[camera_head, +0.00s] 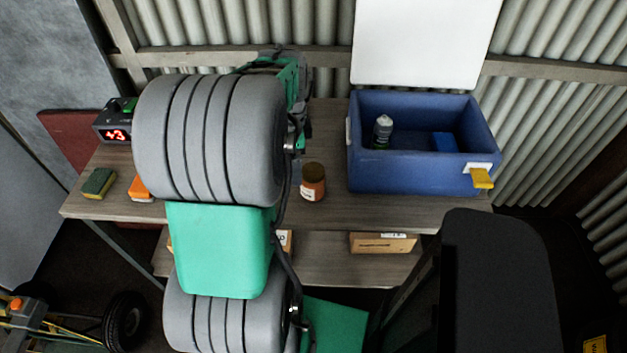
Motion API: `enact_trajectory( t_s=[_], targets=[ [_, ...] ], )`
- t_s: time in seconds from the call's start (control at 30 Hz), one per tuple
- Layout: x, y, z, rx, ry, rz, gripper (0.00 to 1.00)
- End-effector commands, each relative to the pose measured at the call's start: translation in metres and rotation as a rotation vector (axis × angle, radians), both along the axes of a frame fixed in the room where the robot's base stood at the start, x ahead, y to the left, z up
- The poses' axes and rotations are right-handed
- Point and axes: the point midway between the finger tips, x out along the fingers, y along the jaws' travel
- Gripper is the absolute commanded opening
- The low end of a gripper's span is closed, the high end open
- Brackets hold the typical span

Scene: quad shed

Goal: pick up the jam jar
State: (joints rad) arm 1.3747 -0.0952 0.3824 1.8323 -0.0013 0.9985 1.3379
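The jam jar (312,182) stands upright on the wooden workbench in the camera_head view. It is amber-brown with a pale label and a dark lid. It stands just right of my large grey arm joint and left of the blue cool box. The teal and black far end of my arm (290,82) shows behind that joint, farther back than the jar. My gripper's fingers are hidden, so I cannot see whether they are open or hold anything. No contact with the jar shows.
The open blue cool box (420,178) holds a dark spray can (382,131) and a blue block. A sponge (99,183), an orange object (140,188) and a red-display device (115,122) are at left. A cardboard box (383,243) lies on the lower shelf.

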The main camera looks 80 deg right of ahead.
Motion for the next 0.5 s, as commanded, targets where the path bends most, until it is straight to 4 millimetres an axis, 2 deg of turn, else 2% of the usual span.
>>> enact_trajectory(
  t_s=[0.03, 0.1, 0.37, 0.5],
  targets=[
    [-0.021, -0.007, -0.004, 0.009, 0.001, -0.096, 0.89],
    [-0.035, -0.012, -0.008, 0.017, 0.001, -0.175, 0.89],
    [-0.043, -0.012, -0.041, 0.022, 0.002, -0.204, 0.89],
    [-0.049, -0.010, -0.065, 0.023, 0.002, -0.203, 0.89]
  ],
)
